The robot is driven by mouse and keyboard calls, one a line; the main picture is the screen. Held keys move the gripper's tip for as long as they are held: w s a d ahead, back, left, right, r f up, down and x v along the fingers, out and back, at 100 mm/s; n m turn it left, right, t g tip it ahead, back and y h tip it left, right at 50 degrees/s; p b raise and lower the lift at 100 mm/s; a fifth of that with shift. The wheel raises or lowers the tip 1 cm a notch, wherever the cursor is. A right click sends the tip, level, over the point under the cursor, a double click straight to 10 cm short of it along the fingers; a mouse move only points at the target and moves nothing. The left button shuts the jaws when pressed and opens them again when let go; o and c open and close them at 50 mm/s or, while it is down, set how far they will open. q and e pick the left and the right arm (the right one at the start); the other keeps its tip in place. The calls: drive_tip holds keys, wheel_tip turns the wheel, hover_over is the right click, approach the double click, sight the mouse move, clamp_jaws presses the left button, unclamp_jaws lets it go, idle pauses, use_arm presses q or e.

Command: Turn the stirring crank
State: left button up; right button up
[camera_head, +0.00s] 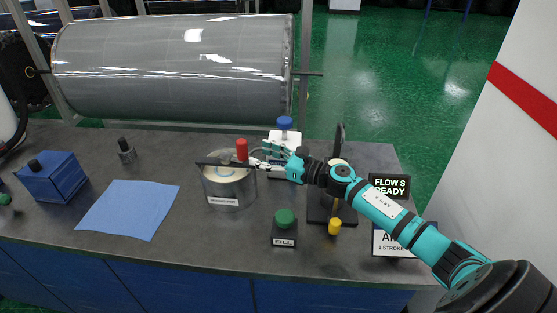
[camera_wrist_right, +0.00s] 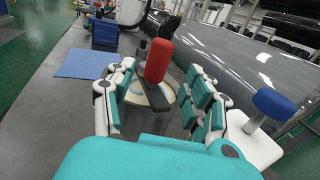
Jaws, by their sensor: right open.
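The stirring crank has an upright red handle (camera_head: 242,150) on a dark crank arm (camera_head: 212,164) that lies across the top of a round clear pot (camera_head: 229,188) with a label on its front. My right gripper (camera_head: 262,157) reaches in from the right at the handle's height. In the right wrist view, the red handle (camera_wrist_right: 158,61) stands between the two spread fingers of my right gripper (camera_wrist_right: 160,97), with gaps visible on both sides. The pot's pale contents (camera_wrist_right: 148,92) show below the handle. My left gripper is out of view.
A green FILL button (camera_head: 285,218), a yellow knob (camera_head: 335,227) and signs (camera_head: 389,186) are to the right. A blue cloth (camera_head: 130,209) and blue box (camera_head: 51,178) lie left. A large wrapped roll (camera_head: 175,65) is behind.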

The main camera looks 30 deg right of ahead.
drive_tip(key=v, duration=0.5)
drive_tip(key=shift+s, duration=0.15)
